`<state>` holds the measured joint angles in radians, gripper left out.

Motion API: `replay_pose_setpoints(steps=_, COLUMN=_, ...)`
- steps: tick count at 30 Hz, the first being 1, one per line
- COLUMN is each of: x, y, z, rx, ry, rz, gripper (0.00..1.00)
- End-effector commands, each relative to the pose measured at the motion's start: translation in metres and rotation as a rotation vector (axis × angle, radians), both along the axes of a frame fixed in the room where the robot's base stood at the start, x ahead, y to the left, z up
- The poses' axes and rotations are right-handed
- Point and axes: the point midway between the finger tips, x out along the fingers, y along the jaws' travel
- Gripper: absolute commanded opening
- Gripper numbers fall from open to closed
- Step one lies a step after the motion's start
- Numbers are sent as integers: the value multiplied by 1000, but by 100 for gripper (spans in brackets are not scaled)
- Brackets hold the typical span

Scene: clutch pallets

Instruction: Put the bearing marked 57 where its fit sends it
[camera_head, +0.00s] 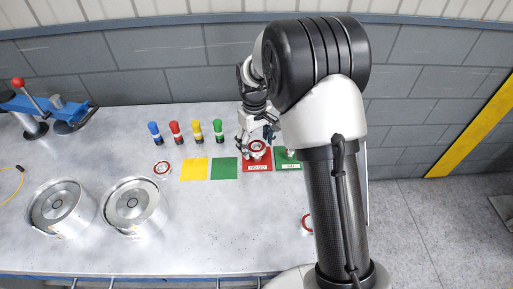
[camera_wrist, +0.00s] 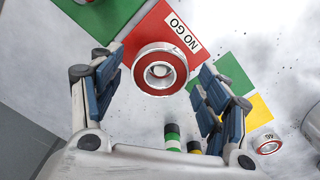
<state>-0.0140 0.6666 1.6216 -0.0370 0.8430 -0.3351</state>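A red-and-white bearing (camera_wrist: 160,72) lies on the red NO GO mat (camera_wrist: 150,25); its mark is not legible. It also shows in the head view (camera_head: 258,146). My gripper (camera_wrist: 160,88) is open, its blue-padded fingers on either side of that bearing with gaps between. In the head view my gripper (camera_head: 257,138) is just over the red mat (camera_head: 257,166). A second bearing (camera_head: 162,168) lies left of the yellow mat, and shows in the wrist view (camera_wrist: 268,145) with an unclear number. A third bearing (camera_head: 306,222) is partly hidden by my arm. I cannot tell which is 57.
Yellow (camera_head: 194,169) and green (camera_head: 224,168) mats lie left of the red one, another green mat (camera_head: 287,164) right. Several coloured posts (camera_head: 197,132) stand behind. Two metal housings (camera_head: 134,205) and a blue press (camera_head: 50,108) stand left. The front middle is clear.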

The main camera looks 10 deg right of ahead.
Motion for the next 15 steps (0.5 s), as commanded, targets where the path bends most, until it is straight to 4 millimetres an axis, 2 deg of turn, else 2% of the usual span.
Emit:
replay_pose_setpoints(steps=2, x=0, y=0, z=0, rx=0, ry=0, rz=0, gripper=60)
replay_pose_setpoints(steps=15, x=0, y=0, z=0, rx=0, ry=0, rz=0, gripper=31)
